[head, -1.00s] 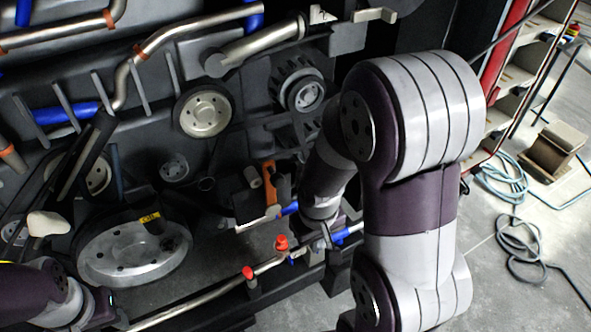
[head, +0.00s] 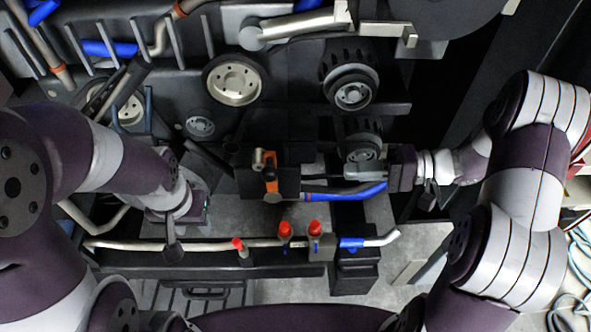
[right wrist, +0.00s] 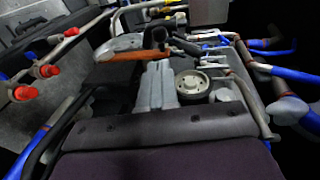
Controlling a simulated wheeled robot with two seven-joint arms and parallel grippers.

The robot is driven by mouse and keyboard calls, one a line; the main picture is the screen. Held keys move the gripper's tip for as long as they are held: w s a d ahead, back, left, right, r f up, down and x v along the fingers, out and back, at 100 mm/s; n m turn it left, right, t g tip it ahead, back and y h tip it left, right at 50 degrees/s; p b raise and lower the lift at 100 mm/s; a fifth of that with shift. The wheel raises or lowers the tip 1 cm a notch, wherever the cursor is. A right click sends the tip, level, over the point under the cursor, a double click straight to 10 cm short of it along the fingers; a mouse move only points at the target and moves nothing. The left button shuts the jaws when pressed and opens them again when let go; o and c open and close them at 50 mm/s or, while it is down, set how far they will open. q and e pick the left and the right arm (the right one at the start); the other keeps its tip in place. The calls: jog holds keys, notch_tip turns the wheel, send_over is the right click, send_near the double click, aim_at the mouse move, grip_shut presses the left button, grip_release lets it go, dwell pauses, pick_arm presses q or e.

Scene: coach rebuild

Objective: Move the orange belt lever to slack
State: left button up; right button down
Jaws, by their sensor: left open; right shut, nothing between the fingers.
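In the right wrist view the orange lever (right wrist: 128,55) lies across, just beyond my right fingers. My right gripper (head: 350,172) is shut and empty, right of the lever and pointing left at it, with a gap between them in the head view. The right gripper (right wrist: 158,68) also shows in its wrist view. My left gripper (head: 185,215) is open, left of the lever and apart from it; its fingertips are hard to make out.
A metal pipe with red valve caps (head: 285,229) runs in front of the lever. A blue hose (head: 345,192) passes just below my right gripper. Pale pulley wheels (head: 236,80) and a toothed pulley (head: 352,90) sit behind. Bare grey floor shows at the front.

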pick_arm(q)
jog(key=r+p, duration=0.1)
jog(key=d+r+p, duration=0.1)
jog(key=shift+r+p, duration=0.4)
pick_arm(e)
jog(key=w+a+f, duration=0.1)
jog(key=a+f, duration=0.1)
jog(key=a, duration=1.1)
jog(key=shift+w+f, duration=0.15)
